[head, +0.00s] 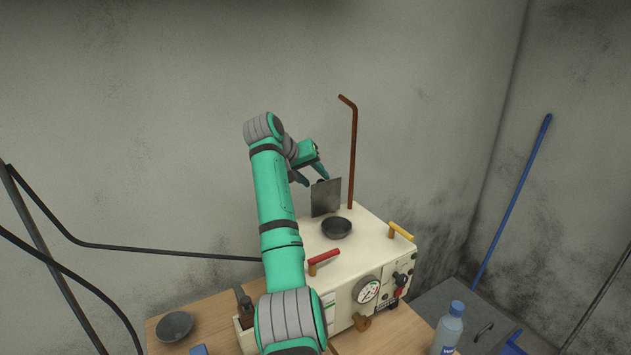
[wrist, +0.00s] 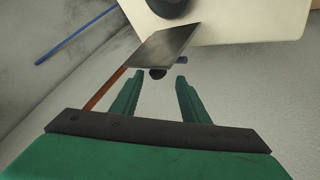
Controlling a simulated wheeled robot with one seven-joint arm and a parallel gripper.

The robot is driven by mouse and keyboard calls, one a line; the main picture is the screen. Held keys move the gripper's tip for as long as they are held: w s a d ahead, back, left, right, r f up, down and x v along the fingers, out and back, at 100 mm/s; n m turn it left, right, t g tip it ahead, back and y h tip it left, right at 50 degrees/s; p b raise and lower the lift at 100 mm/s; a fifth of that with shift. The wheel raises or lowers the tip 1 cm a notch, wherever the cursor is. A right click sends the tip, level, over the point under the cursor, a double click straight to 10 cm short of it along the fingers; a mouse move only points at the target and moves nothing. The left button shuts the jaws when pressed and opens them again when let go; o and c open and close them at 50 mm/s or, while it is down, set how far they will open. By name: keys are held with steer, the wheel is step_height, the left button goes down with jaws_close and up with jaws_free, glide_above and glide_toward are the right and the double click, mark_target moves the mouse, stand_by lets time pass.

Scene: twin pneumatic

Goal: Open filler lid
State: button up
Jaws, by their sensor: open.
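The filler lid (head: 326,198) is a flat grey metal plate on top of a cream machine (head: 300,250). It stands upright behind a dark round filler cup (head: 336,228), which is uncovered. My gripper (head: 316,180) is open behind and above the lid's upper edge. In the wrist view the lid (wrist: 163,46) lies just beyond my open gripper (wrist: 160,77). The cup (wrist: 168,7) is partly cut off there.
A rusty pipe (head: 353,150) rises right beside the lid. A red handle (head: 324,256) and a yellow handle (head: 401,230) stand on the machine top. A bowl (head: 174,326) and a bottle (head: 448,330) are near the front.

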steer(key=v, duration=0.8)
steer(key=shift+s, duration=0.1)
